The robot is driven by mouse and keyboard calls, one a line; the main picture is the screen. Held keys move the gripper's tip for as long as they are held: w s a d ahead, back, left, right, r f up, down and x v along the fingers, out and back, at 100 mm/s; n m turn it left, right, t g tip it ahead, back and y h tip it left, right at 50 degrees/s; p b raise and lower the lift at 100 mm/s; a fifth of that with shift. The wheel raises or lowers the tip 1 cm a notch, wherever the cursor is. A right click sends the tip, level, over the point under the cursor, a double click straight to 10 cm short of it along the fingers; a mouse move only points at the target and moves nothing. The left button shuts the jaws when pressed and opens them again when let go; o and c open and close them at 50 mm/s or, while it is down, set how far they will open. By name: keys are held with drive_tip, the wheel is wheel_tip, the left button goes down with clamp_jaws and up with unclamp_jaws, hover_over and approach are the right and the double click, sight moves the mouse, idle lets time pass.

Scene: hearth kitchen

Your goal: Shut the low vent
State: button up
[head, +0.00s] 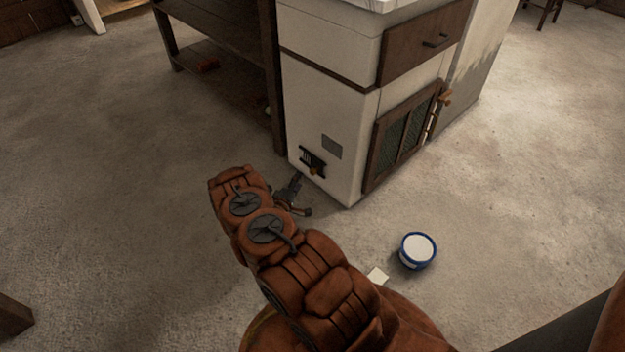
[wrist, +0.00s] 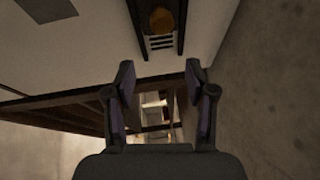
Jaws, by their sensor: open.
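The low vent (head: 312,161) is a small dark frame near the bottom of the white cabinet's (head: 325,108) side face, with a brass knob at one end and pale slots showing beside it. The wrist view shows the vent (wrist: 161,42) at the top, with its round brass knob (wrist: 161,20) between two dark rails and the slots uncovered. My gripper (wrist: 159,75) is open and empty, its two fingers apart just short of the vent. In the head view my gripper (head: 296,181) is low beside the cabinet, partly hidden by my arm.
A grey plate (head: 331,146) is on the cabinet above the vent. A mesh door (head: 403,135) and a drawer (head: 425,40) are around the corner. A dark wooden table (head: 272,70) stands left. A blue-rimmed tub (head: 417,250) and white card (head: 377,275) lie on the otherwise clear floor nearby.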

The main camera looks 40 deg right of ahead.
sight(312, 173)
drive_tip(key=shift+n+h, duration=0.3)
drive_tip(key=shift+h, duration=0.3)
drive_tip(key=d+b, duration=0.1)
drive_tip(key=d, duration=0.1)
drive_tip(key=d+f+b, duration=0.1)
drive_tip(key=d, duration=0.2)
drive_tip(key=d+b, duration=0.1)
drive_tip(key=d, duration=0.1)
drive_tip(key=shift+d+f, duration=0.15)
drive_tip(key=shift+f, duration=0.15)
drive_tip(key=shift+w+d+r, duration=0.15)
drive_tip(key=shift+w+d, duration=0.1)
drive_tip(key=shift+d, duration=0.4)
clamp_jaws()
